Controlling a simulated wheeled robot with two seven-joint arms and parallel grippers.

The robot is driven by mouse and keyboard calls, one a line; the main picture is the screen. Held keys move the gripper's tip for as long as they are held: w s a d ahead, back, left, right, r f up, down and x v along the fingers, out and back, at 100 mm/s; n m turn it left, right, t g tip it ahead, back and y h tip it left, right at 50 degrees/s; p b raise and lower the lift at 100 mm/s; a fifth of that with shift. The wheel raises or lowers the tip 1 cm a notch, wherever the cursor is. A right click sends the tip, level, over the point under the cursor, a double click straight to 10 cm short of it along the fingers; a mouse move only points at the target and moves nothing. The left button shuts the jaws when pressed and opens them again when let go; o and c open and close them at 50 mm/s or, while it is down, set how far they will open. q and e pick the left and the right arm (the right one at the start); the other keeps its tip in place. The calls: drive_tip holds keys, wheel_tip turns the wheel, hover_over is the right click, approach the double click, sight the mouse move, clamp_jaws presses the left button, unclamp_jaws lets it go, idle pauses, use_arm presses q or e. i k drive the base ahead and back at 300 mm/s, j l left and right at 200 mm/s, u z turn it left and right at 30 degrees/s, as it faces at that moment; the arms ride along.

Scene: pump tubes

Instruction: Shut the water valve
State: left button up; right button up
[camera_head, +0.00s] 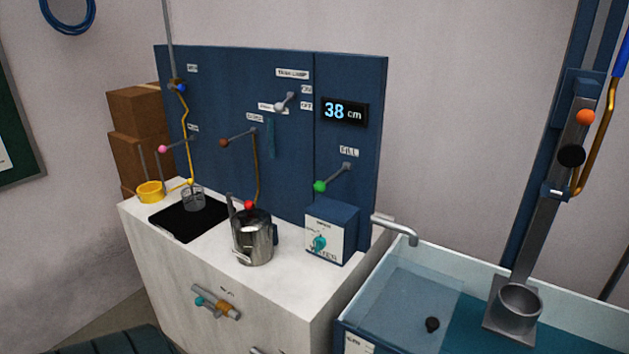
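Neither of my grippers shows in the head view. No label that I can read says water, so I cannot tell which fitting is the water valve. Candidates are a short horizontal metal pipe fitting with a teal knob and an orange band (217,303) on the white cabinet front, and a green-knobbed lever (333,178) under a small label on the blue panel, which slants down to the left. A brown-knobbed lever (238,138) and a pink-knobbed lever (176,146) also stick out from the panel. A silver spout (397,229) reaches over the tank.
A metal jug (252,240) stands on the white cabinet top (285,270), beside a blue box with a teal dial (331,232). A display reads 38 cm (344,111). A glass-walled tank (400,300) and a tall pump column (550,170) stand at the right.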

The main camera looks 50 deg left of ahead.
sight(320, 242)
drive_tip(key=u, duration=1.35)
